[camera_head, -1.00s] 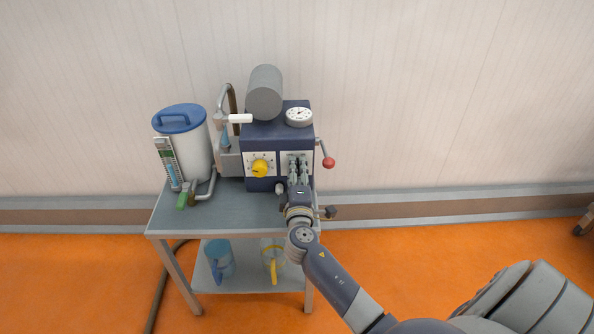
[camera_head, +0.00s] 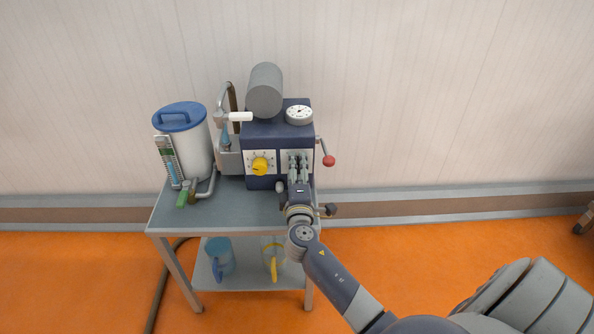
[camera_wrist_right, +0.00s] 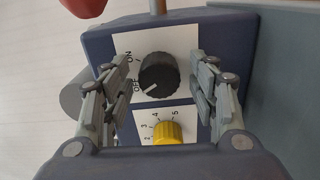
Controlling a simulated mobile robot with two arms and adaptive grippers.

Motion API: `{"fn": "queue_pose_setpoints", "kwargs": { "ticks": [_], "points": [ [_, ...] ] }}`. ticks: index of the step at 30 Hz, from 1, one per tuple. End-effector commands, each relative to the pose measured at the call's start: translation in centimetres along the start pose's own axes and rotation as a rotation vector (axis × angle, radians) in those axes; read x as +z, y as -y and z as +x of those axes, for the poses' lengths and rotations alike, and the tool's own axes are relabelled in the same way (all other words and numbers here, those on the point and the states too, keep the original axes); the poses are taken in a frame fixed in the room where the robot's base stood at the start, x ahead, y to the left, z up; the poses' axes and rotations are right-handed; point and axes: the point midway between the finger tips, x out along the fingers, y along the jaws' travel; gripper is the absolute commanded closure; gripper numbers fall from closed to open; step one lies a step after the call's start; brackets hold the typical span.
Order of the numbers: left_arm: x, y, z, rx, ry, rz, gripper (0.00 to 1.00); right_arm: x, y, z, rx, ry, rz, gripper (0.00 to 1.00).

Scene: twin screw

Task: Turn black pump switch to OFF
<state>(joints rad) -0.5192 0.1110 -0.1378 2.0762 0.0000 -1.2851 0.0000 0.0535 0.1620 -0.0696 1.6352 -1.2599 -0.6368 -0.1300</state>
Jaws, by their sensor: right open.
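The black pump switch (camera_wrist_right: 158,75) is a round knob on a white plate marked ON and OFF in the right wrist view. Its white mark lies on the side near the OFF label. My right gripper (camera_wrist_right: 160,85) is open, with one finger on each side of the knob and visible gaps between. In the head view my right gripper (camera_head: 298,168) is in front of the dark blue pump box (camera_head: 275,132) and hides the black switch. My left gripper is not in view.
A yellow dial (camera_head: 260,166) sits beside the black switch's plate. A red-knobbed lever (camera_head: 328,160) sticks out at the box's right. A blue-lidded container (camera_head: 186,145) stands left on the grey table (camera_head: 235,207). Jugs are on the shelf below.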

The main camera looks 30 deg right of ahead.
Motion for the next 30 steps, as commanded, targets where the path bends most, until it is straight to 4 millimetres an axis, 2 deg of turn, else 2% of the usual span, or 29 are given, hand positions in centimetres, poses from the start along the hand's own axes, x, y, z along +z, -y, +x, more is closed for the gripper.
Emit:
{"fn": "queue_pose_setpoints", "kwargs": {
  "ticks": [5,15,21,30],
  "points": [
    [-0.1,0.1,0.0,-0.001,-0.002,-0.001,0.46,-0.1,0.0,-1.1,-0.001,-0.001,0.002,0.46],
    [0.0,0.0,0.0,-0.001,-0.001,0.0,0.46,0.0,0.1,-7.9,-0.004,-0.001,0.001,0.46],
    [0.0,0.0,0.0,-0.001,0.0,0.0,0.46,0.0,0.1,-10.9,-0.002,0.0,0.001,0.46],
    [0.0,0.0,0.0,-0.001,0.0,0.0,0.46,0.0,0.0,-12.1,0.0,0.0,0.001,0.46]
  ]
}}
